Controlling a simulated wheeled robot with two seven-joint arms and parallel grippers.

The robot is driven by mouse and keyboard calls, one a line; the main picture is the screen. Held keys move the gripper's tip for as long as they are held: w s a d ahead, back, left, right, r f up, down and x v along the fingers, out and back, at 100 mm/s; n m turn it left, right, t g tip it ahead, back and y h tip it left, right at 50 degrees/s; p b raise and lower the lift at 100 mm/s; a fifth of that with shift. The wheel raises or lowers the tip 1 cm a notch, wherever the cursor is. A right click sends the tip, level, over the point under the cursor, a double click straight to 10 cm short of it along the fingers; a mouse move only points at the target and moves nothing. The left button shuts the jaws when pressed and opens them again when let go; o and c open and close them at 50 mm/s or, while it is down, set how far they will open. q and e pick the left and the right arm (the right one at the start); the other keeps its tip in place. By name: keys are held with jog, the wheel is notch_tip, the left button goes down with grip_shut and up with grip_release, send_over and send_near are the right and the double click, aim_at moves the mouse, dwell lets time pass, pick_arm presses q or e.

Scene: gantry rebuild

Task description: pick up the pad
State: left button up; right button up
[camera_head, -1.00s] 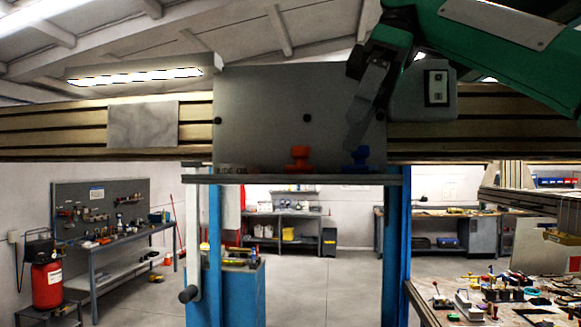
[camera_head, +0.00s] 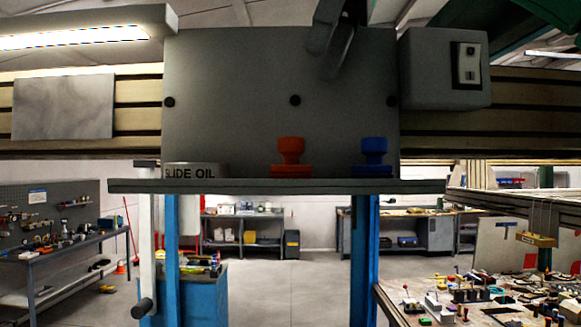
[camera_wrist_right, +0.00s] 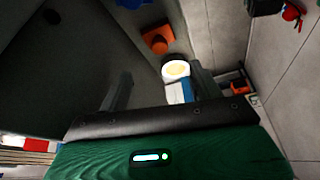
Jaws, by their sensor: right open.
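On a narrow grey shelf (camera_head: 420,187) stand an orange block with a knob-like handle (camera_head: 291,158) and a similar blue block (camera_head: 372,158). Either could be the pad; I cannot tell which. A low tin marked SLIDE OIL (camera_head: 196,171) stands at the shelf's left end. My right gripper (camera_head: 325,62) is open and empty, pointing down in front of the grey plate, above and slightly right of the orange block. My left gripper is out of view.
A grey plate (camera_head: 240,95) with dark bolts rises behind the shelf. A grey switch box (camera_head: 430,70) juts out at its right. A marbled panel (camera_head: 63,107) is on the beam. A cluttered bench (camera_head: 430,310) stands lower right.

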send_over(293, 137)
jog(key=w+d, duration=0.1)
jog(key=d, duration=0.1)
jog(key=shift+f, duration=2.4)
jog(key=shift+x, duration=1.05)
jog(key=x, duration=0.4)
jog(key=shift+f, duration=0.15)
jog(key=shift+s, duration=0.15)
jog(key=shift+c, duration=0.9)
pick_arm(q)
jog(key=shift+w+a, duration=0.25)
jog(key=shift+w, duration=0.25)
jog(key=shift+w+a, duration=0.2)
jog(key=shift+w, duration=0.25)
pick_arm(e)
jog(key=c, duration=0.6)
